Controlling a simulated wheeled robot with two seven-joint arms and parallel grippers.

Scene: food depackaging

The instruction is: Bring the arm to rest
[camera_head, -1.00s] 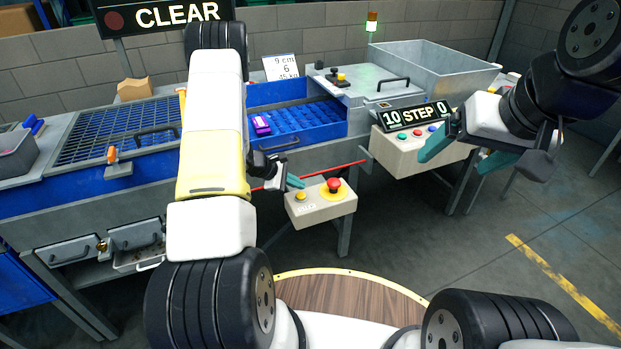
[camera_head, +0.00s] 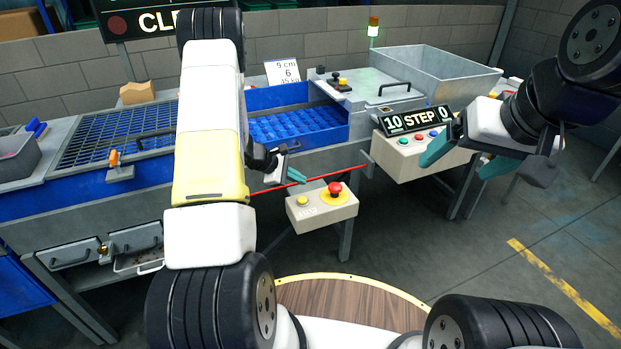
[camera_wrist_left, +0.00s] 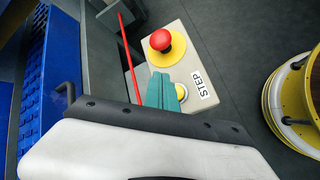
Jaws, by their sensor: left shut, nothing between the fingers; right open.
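My left gripper (camera_head: 296,175) is shut and empty, its teal fingertips just above and left of the beige button box (camera_head: 318,212) in the head view. In the left wrist view the teal fingers (camera_wrist_left: 179,98) partly cover the yellow button (camera_wrist_left: 181,92); I cannot tell whether they touch it. The box also has a red mushroom button (camera_head: 335,187), which shows clear of the fingers in the wrist view (camera_wrist_left: 160,40). My right gripper (camera_head: 468,157) is open and empty, held up at the right in front of the second button box (camera_head: 415,155).
A blue grooved tray (camera_head: 300,124) looks empty where visible. My left arm hides part of the bench and the sign (camera_head: 150,22). A red bar (camera_head: 335,175) runs behind the button box. A grey bin (camera_head: 440,72) stands at the back right. The floor at right is clear.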

